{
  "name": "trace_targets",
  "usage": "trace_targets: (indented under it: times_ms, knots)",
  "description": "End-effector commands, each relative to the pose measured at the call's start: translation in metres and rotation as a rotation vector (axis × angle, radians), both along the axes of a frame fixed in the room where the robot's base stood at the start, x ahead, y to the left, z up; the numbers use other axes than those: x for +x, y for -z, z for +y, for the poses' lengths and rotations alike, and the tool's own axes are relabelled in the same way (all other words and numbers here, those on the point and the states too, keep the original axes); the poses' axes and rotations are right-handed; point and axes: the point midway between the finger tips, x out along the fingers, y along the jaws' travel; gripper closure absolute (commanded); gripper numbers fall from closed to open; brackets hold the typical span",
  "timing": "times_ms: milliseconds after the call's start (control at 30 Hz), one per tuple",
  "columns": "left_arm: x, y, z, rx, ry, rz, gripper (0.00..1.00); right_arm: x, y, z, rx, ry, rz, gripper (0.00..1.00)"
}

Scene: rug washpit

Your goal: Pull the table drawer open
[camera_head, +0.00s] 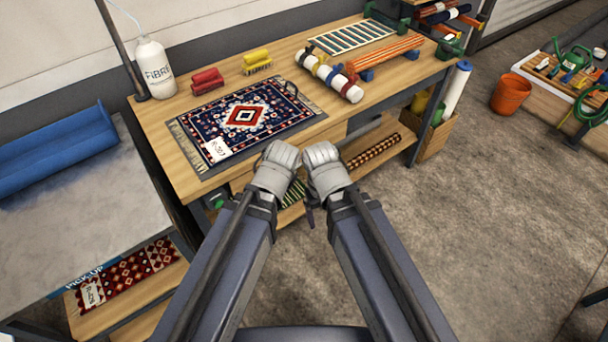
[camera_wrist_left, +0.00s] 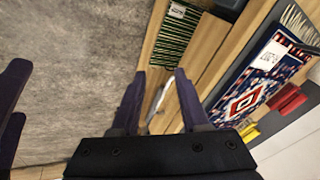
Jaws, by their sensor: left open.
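The wooden table (camera_head: 155,130) stands in front of me in the head view. Its drawer front (camera_wrist_left: 203,52) is light wood in the left wrist view, with a slim pale metal bar handle (camera_wrist_left: 160,102). My left gripper (camera_wrist_left: 158,88) is open, its two purple fingers on either side of the handle. I cannot tell whether they touch it. In the head view my left gripper (camera_head: 275,172) is by the table's front edge, and its wrist hides the fingers and the handle. My right gripper (camera_head: 322,172) is close beside it, with its jaws mostly hidden.
A patterned rug (camera_head: 262,98) lies on the tabletop with brushes and rolls behind it. A lower shelf (camera_head: 365,138) holds rolled rugs. A grey bench with a blue roll (camera_head: 60,150) stands at left. An orange bucket (camera_head: 510,94) stands at right; the floor between is clear.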

Motion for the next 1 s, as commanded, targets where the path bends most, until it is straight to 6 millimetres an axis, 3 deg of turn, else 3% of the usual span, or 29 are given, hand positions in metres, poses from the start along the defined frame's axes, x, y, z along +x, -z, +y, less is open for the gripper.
trace_targets:
  times_ms: [33,167,300,600,800,1000]
  knots:
    - [0.007,0.017,0.001,0.008,0.017,-0.029,0.55,0.0,0.02,0.0,0.0,0.0,0.0,0.14]
    - [0.029,0.041,0.002,0.043,0.089,-0.132,0.55,0.0,0.054,0.0,-0.001,0.0,0.0,0.14]
    - [0.059,0.069,0.001,0.104,0.195,-0.277,0.55,0.0,0.103,0.0,-0.001,0.0,0.0,0.14]
    - [0.111,0.111,-0.012,0.273,0.45,-0.592,0.55,0.0,0.201,-0.001,-0.003,-0.001,-0.001,0.14]
    - [0.131,0.132,-0.029,0.401,0.622,-0.784,0.55,0.0,0.262,-0.001,-0.004,-0.001,-0.001,0.14]
    - [0.138,0.142,-0.047,0.502,0.75,-0.921,0.55,0.0,0.301,-0.001,-0.005,-0.001,-0.002,0.14]
